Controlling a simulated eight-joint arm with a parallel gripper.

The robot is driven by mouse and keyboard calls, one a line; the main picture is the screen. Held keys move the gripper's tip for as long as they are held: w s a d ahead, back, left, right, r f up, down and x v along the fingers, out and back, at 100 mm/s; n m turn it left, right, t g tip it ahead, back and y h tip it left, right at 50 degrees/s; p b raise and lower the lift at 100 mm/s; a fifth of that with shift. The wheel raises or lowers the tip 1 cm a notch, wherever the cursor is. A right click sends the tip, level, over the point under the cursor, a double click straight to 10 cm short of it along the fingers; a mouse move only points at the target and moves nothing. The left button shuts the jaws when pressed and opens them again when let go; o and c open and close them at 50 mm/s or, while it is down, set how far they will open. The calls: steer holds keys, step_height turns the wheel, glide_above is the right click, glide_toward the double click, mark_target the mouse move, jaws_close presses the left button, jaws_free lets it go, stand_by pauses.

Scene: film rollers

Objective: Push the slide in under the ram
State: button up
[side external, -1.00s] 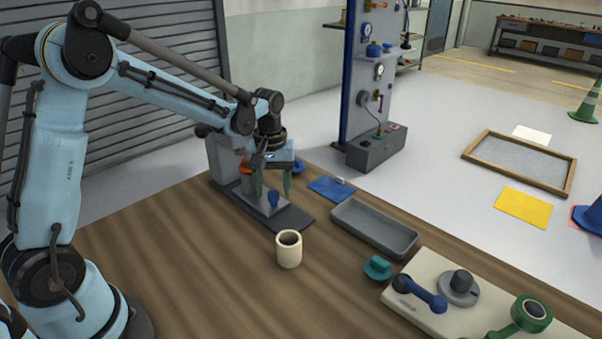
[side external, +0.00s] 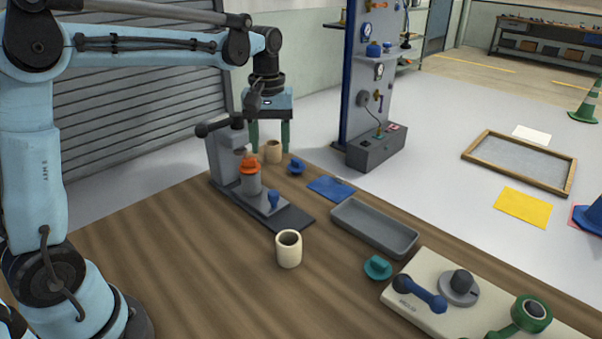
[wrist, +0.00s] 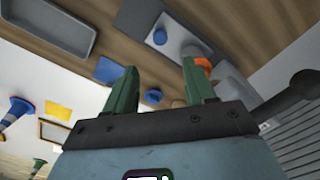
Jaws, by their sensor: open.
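The grey press (side external: 222,158) stands at the table's far edge, with a dark lever on top. Its slide (side external: 268,205) is a grey plate with an upright blue knob (side external: 274,199), sticking out toward the front right on a dark base. A grey cylinder with an orange top (side external: 250,166) stands at the slide's inner end; whether it is under the ram is hard to tell. My gripper (side external: 270,148) is open and empty, fingers down, raised behind the press and apart from the slide. The wrist view shows the blue knob (wrist: 160,36) beyond the fingertips.
Cream cups stand in front of the slide (side external: 289,249) and near the press (side external: 273,151). A blue knobbed part (side external: 296,166), blue pad (side external: 331,188), grey tray (side external: 374,227) and teal part (side external: 377,267) lie to the right. The front left tabletop is clear.

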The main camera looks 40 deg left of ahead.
mark_target(273, 192)
steer(key=s+d+f+t+y, duration=0.1)
steer(key=s+d+t+y, duration=0.2)
steer(key=s+d, duration=0.1)
steer(key=x, duration=1.2)
steer(key=shift+w+a, duration=0.25)
steer(key=shift+a, duration=0.05)
jaws_close()
stand_by(0.4)
